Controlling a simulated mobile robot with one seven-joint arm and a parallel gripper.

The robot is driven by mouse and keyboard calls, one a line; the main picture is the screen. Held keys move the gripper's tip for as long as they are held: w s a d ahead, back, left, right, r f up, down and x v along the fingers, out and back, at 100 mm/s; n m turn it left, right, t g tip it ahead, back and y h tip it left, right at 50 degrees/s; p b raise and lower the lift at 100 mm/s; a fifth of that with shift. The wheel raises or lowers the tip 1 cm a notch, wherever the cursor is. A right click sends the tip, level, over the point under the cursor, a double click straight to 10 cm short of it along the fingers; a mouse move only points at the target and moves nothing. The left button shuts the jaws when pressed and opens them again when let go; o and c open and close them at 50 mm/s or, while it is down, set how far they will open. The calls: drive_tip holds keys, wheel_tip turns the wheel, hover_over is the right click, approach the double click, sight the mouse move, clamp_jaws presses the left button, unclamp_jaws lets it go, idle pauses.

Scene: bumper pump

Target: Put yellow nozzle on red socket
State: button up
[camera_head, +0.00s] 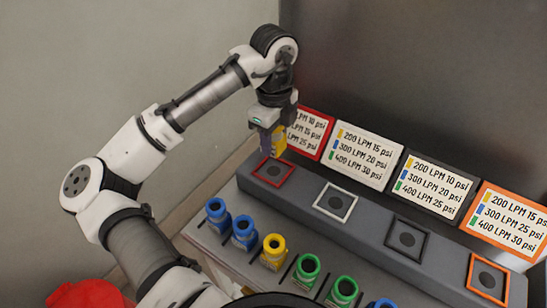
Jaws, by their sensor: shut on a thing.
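My gripper (268,142) points down above the red socket (273,173), a red square frame at the left end of the grey block. It is shut on a yellow nozzle (279,142), of which only a part shows beside the fingers. The nozzle seems to be just above the red socket or touching it; I cannot tell whether there is a gap. Another yellow nozzle (273,251) stands in the front rack.
The grey block also bears white (335,203), black (407,239) and orange (487,279) sockets, all empty. Label signs (364,157) stand behind them. Blue (217,214) and green (307,271) nozzles stand in the front rack. A wall rises at the left.

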sight(274, 171)
wheel_tip(274, 171, down, 7)
drive_tip(key=shift+f+p, duration=0.15)
drive_tip(key=shift+p, duration=0.2)
drive_tip(key=shift+f, duration=0.1)
drive_tip(key=o, duration=1.1)
wheel_tip(274, 171, up, 12)
drive_tip(key=shift+r+b, duration=0.15)
drive_tip(key=shift+b, duration=0.8)
